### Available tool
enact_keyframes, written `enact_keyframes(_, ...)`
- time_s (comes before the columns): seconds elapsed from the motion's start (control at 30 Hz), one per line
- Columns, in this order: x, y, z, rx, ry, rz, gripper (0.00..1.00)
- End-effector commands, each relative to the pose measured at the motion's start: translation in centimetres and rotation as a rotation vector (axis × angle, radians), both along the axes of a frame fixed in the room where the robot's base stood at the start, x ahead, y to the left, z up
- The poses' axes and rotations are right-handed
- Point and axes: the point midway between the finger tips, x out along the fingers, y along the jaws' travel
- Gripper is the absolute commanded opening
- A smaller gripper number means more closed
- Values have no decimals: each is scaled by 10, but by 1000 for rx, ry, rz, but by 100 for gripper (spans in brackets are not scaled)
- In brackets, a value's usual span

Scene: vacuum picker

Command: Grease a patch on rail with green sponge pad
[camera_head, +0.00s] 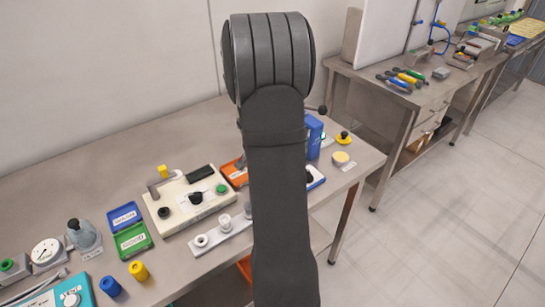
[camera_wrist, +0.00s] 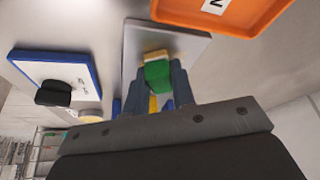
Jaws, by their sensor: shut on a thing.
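The green sponge pad (camera_wrist: 158,76) sits between the two dark fingers of my gripper (camera_wrist: 163,88) in the wrist view, which are shut on it. A tan, yellowish edge (camera_wrist: 156,55) shows at its far end. Behind it is a pale grey plate (camera_wrist: 190,52); I cannot tell whether the pad touches it. I cannot pick out the rail for sure; the pad and fingers may hide part of it. In the head view my arm covers the gripper and the pad.
An orange tray (camera_wrist: 277,20) is close at the upper right of the wrist view. A blue-edged white board (camera_wrist: 75,67) with a black knob (camera_wrist: 53,92) is at left. In the head view, a cream control box (camera_head: 182,212) and green tray (camera_head: 131,238) stand left of my arm.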

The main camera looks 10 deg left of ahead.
Motion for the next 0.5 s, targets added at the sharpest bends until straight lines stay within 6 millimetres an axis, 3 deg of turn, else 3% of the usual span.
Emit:
enact_keyframes(0.3,-19,21,0,0,0,3,5)
enact_keyframes(0.4,-11,27,0,2,1,2,5)
enact_keyframes(0.5,-5,18,-1,1,1,-1,5)
